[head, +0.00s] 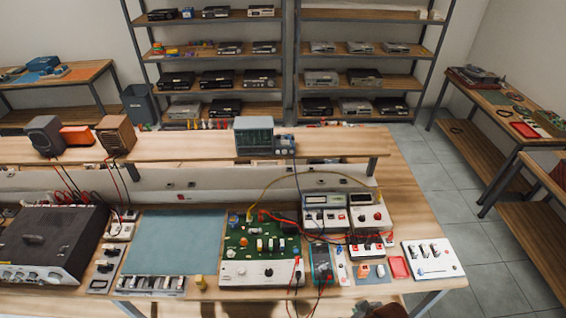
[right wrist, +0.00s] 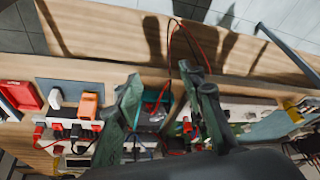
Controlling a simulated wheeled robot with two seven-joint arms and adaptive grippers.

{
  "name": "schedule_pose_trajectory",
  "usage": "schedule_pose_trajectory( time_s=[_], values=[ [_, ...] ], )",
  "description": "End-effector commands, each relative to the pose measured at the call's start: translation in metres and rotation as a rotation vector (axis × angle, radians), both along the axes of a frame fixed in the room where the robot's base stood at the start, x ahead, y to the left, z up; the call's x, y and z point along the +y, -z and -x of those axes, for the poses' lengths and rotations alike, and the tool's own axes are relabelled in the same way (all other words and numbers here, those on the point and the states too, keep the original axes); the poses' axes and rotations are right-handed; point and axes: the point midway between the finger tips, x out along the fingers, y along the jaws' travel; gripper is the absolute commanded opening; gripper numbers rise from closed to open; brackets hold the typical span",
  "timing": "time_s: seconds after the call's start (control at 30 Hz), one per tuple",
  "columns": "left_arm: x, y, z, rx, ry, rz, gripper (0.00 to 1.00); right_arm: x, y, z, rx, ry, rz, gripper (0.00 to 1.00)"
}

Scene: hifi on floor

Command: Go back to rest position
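My right gripper (right wrist: 166,92) shows in the right wrist view with its two dark green fingers spread apart and nothing visibly gripped between them. It is over the front part of the workbench (head: 413,215). A small meter with red and black leads (head: 321,262) lies on the bench in the head view. In the right wrist view, leads and part of a dark device show behind and between the fingers; whether they touch is unclear. A dark shape at the bottom edge of the head view may be part of my right arm. My left gripper is not in view.
The bench holds a black amplifier (head: 50,243), a blue-green mat (head: 174,241), a green circuit board (head: 262,247), a white switch panel (head: 433,258) and a red tray (head: 398,267). An oscilloscope (head: 254,136) stands on the raised shelf. Tiled floor (head: 432,160) is free at right.

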Motion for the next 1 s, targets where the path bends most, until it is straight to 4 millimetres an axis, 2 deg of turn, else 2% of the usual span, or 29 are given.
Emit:
schedule_pose_trajectory(
  time_s=[0.03,0.2,0.57,0.6,0.87,1.0],
  values=[
    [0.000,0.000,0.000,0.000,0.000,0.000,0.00,-0.016,-0.001,0.015,0.008,0.072,0.003,0.36],
    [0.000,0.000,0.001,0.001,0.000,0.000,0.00,-0.060,-0.006,0.051,0.020,0.260,0.031,0.36],
    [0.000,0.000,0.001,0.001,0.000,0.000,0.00,-0.127,-0.022,0.117,0.041,0.539,0.103,0.36],
    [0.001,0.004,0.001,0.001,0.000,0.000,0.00,-0.125,-0.006,0.111,0.045,0.529,0.100,0.36],
    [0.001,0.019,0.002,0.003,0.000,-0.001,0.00,-0.123,0.068,0.098,0.070,0.515,0.100,0.36],
    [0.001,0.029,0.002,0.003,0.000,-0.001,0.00,-0.121,0.117,0.094,0.086,0.508,0.099,0.36]
  ],
)
